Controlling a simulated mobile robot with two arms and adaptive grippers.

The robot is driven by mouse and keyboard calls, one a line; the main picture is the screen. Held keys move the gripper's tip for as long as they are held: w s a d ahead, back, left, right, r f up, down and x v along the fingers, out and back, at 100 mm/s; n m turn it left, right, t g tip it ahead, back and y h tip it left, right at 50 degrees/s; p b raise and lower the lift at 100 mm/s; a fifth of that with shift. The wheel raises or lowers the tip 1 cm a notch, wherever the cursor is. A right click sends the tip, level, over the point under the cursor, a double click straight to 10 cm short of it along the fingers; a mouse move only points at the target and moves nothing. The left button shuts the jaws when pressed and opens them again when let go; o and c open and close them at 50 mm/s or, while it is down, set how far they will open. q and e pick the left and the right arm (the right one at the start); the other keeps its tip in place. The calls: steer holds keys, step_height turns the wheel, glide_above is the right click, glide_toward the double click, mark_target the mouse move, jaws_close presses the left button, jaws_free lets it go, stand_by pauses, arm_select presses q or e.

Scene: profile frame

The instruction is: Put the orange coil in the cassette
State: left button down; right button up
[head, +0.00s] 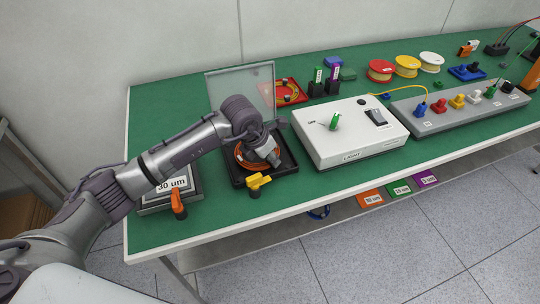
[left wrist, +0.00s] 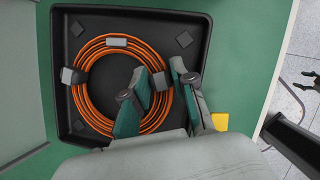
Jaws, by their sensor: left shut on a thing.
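The cassette is a black square tray (head: 289,166) with a clear lid (head: 240,88) standing open at its back. It also fills much of the left wrist view (left wrist: 62,128). The orange coil (head: 243,156), a flat ring of cable with grey ties, lies within the tray's walls; it shows in the left wrist view (left wrist: 86,110). My left gripper (head: 274,160) reaches down into the tray. Its fingers (left wrist: 160,76) are shut on the coil's right side, at a grey tie. Whether the coil touches the floor of the tray cannot be told. My right gripper does not show.
A yellow latch (head: 257,183) is at the tray's front. A box marked 30 um (head: 155,203) with an orange handle (head: 178,204) stands left. A white device (head: 350,146) stands close right. A red tray (head: 290,91) and dark blocks (head: 323,87) are behind. Green bench shows in front.

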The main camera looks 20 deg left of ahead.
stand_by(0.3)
arm_select(q)
steer(key=shift+f+b, duration=0.55)
steer(key=shift+f, duration=0.05)
steer(key=c, duration=0.9)
jaws_free()
steer(key=shift+o, duration=0.2)
steer(key=v, duration=1.2)
